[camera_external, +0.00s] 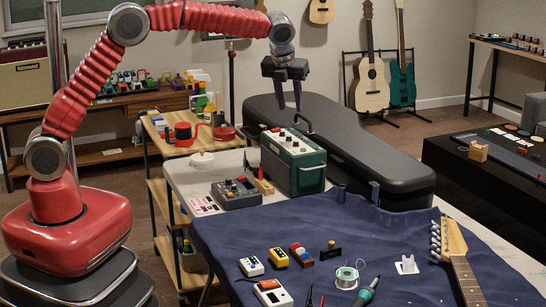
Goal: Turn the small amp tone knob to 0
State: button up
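The small amp (308,170) is a dark green box with a dark handle, standing upright on the table behind the blue cloth. Its pale top panel (291,141) carries several small knobs. They are too small to tell which is the tone knob or where it points. My gripper (290,107) hangs from the raised arm, pointing down above the amp and apart from it. Its two dark fingers show a gap between them, with nothing seen held.
A grey multi-knob box (236,193) stands left of the amp. A black guitar case (375,150) lies behind it. On the blue cloth (370,225) are several pedals, a solder spool (347,277) and a guitar neck (465,275). The air around my gripper looks clear.

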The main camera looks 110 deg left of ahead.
aim_at(296, 142)
jog(key=shift+f, duration=0.1)
jog(key=x, duration=1.3)
jog(key=shift+a+f, duration=0.1)
jog(key=shift+f, duration=0.2)
grip_shut()
